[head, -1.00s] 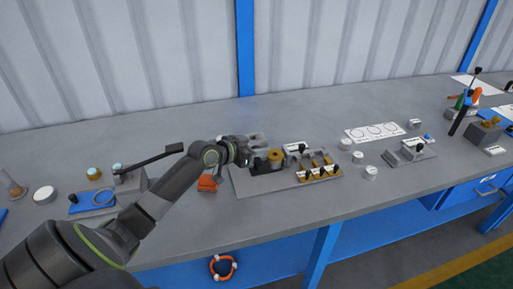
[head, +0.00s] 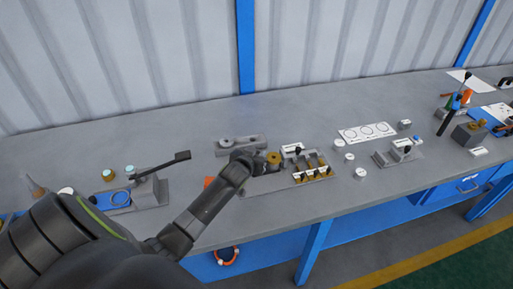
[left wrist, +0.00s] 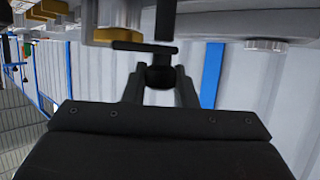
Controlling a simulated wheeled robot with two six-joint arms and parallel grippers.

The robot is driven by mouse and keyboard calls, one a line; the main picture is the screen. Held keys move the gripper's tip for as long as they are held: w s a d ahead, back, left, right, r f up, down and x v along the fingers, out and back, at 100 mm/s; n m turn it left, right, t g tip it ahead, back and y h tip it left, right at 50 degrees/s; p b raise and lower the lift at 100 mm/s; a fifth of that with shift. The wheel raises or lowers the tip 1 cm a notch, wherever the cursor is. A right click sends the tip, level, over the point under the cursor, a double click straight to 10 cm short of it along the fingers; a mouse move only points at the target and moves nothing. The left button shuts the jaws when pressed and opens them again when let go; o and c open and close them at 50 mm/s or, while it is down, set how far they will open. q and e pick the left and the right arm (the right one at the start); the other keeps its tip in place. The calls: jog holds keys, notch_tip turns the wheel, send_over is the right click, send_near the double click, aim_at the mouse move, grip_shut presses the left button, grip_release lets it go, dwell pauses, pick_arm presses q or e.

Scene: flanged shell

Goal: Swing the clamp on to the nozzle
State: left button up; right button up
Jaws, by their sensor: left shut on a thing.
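My left gripper (head: 258,164) is at the left side of a brass round piece, which may be the nozzle (head: 273,158), on a grey fixture plate. In the left wrist view the left gripper (left wrist: 160,78) is shut on a black ball-ended handle (left wrist: 160,60), probably the clamp's. A black crossbar and upright post show just beyond its fingers. The clamp's body and its contact with the nozzle are mostly hidden by my gripper and wrist. My right gripper is in neither view.
A black lever (head: 163,165) rises over the bench at left. Bare bench (head: 225,230) lies in front.

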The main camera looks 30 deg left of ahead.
pick_arm(q)
jog(key=shift+d+n+y, duration=0.1)
jog(key=shift+n+y, duration=0.5)
jog(key=shift+y, duration=0.1)
jog(key=shift+f+n+g+y+b, duration=0.2)
jog(key=shift+n+g+y+b, duration=0.2)
jog(key=shift+n+y+b, duration=0.3)
jog(key=n+g+y+b, duration=0.5)
jog(key=n+b, duration=0.1)
jog(key=b, duration=0.3)
jog(key=shift+n+y, duration=0.3)
jog(key=shift+y, duration=0.1)
jog(key=shift+r+n+g+y+b, duration=0.15)
jog(key=shift+n+g+y+b, duration=0.55)
jog(key=shift+n+g+b, duration=0.8)
jog(key=o, duration=1)
